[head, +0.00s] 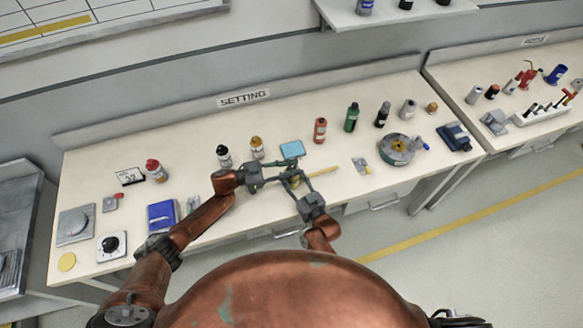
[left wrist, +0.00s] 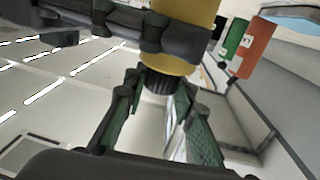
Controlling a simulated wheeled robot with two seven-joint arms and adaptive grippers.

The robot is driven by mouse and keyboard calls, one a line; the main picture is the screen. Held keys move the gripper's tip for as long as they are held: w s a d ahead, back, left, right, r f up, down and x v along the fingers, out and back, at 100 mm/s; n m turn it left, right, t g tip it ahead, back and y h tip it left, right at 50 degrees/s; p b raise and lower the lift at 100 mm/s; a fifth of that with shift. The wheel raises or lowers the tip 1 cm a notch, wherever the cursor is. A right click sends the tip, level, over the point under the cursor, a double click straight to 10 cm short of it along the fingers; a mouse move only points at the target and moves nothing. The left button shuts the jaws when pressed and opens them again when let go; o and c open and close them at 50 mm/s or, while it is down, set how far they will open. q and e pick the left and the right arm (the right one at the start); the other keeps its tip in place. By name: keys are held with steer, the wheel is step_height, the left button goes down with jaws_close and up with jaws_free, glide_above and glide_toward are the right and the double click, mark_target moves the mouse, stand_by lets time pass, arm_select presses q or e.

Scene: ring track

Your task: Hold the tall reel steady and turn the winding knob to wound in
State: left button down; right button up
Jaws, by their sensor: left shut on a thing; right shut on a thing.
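The tall reel (left wrist: 183,62) shows in the left wrist view as a yellow cylinder with a black ribbed winding knob (left wrist: 157,82) at its end. My left gripper (head: 284,179) has its two fingers on either side of the knob and is shut on it. My right gripper (head: 298,184) comes from the front right in the head view and is shut on the reel body. Its dark fingers cross the yellow body in the left wrist view. In the head view both grippers mostly hide the reel. The knob's marking and setting cannot be read.
A blue pad (head: 291,149) lies behind the grippers and a yellow stick (head: 325,173) to their right. Bottles, including a red one (head: 320,130) and a green one (head: 352,117), stand behind. A round grey device (head: 397,150) is at right, a blue box (head: 162,215) at left.

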arm_select(q)
steer(key=shift+f+m+g, duration=0.15)
steer(key=shift+m+g, duration=0.85)
steer(key=shift+g, duration=0.8)
steer(key=c, duration=1.6)
jaws_free()
steer(key=a, duration=1.2)
